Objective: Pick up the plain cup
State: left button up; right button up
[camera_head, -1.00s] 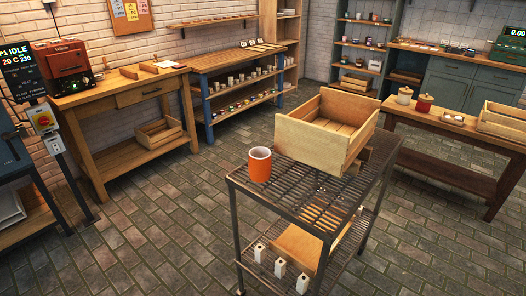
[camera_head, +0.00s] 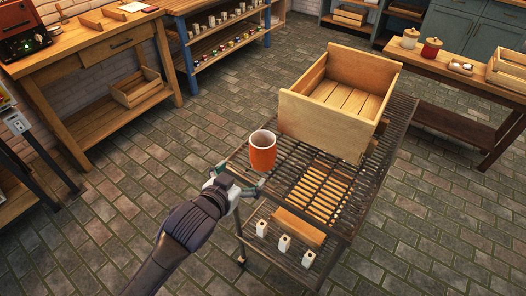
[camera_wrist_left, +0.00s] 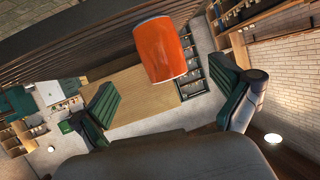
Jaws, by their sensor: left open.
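The plain cup (camera_head: 262,150) is orange with a pale inside. It stands upright on the slatted top of the metal cart (camera_head: 300,215), near its left corner. My left gripper (camera_head: 238,180) is just in front and to the left of the cup, at the cart's edge. In the left wrist view the cup (camera_wrist_left: 160,50) shows ahead of the fingers, and my left gripper (camera_wrist_left: 170,105) is open with nothing between its fingertips. The cup appears apart from the fingers. My right gripper is not in view.
A wooden crate (camera_head: 305,130) stands on the cart right behind the cup. A wooden table (camera_head: 90,50) is at the left, and another with jars (camera_head: 430,48) at the right. The floor between is clear.

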aim_at(256, 159)
pick_arm(q)
jog(key=x, duration=0.8)
jog(key=shift+w+f, duration=0.1)
jog(key=shift+w, duration=0.25)
jog(key=p+x, duration=0.1)
jog(key=x, duration=0.4)
jog(key=shift+s+d+f, duration=0.15)
jog(key=shift+f, duration=0.05)
jog(key=shift+c, duration=0.2)
jog(key=c, duration=1.1)
jog(key=shift+r, duration=0.1)
jog(key=shift+c, duration=0.7)
jog(key=shift+r, duration=0.1)
